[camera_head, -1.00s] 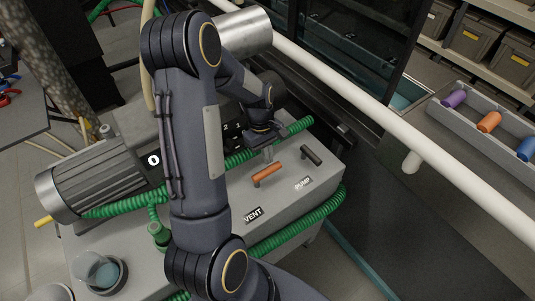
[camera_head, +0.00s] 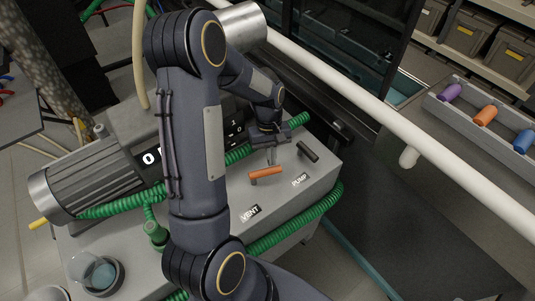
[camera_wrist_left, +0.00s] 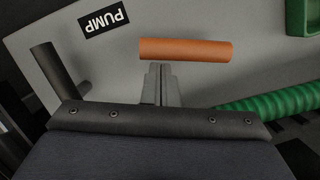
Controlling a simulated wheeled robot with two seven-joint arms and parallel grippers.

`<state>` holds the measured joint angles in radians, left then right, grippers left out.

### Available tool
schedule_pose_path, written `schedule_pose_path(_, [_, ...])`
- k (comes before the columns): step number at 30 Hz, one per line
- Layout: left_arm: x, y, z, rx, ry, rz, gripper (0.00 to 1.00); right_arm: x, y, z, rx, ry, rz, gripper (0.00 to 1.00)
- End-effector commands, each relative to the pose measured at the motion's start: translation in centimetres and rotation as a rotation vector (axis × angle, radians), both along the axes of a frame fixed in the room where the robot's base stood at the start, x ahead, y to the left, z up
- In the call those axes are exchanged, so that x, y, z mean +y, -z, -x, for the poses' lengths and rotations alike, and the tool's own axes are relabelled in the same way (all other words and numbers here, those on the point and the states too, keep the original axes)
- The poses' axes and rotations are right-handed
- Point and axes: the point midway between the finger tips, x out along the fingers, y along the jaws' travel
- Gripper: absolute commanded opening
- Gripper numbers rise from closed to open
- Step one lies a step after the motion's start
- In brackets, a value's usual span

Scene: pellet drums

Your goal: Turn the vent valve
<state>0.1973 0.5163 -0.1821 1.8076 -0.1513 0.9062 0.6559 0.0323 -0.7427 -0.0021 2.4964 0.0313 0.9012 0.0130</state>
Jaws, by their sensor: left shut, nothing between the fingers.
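The orange vent handle (camera_head: 266,172) stands on the sloped grey panel, above the VENT label (camera_head: 250,213). In the left wrist view the orange handle (camera_wrist_left: 186,50) lies across the picture just beyond my fingertips. My left gripper (camera_head: 271,158) is shut and empty, pointing down at the panel close behind the handle. In the left wrist view its fingers (camera_wrist_left: 160,80) are together, with the tips near the handle's left part. I cannot tell whether they touch it. My right gripper is not in view.
A black handle (camera_head: 308,152) stands right of the orange one, near the PUMP label (camera_head: 300,180). A green ribbed hose (camera_head: 300,220) runs along the panel's front. A white rail (camera_head: 370,110) crosses at the right. A glass vessel (camera_head: 93,272) stands at lower left.

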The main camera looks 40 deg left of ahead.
Motion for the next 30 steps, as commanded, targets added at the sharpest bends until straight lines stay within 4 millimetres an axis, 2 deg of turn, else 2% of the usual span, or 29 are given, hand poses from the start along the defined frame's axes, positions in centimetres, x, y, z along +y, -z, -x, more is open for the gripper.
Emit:
schedule_pose_path(15, [-3.2,0.1,1.5,0.001,0.496,0.001,0.00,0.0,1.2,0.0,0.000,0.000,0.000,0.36])
schedule_pose_path(30, [-5.0,0.1,4.1,0.001,0.952,0.001,0.00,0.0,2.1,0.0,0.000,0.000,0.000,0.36])
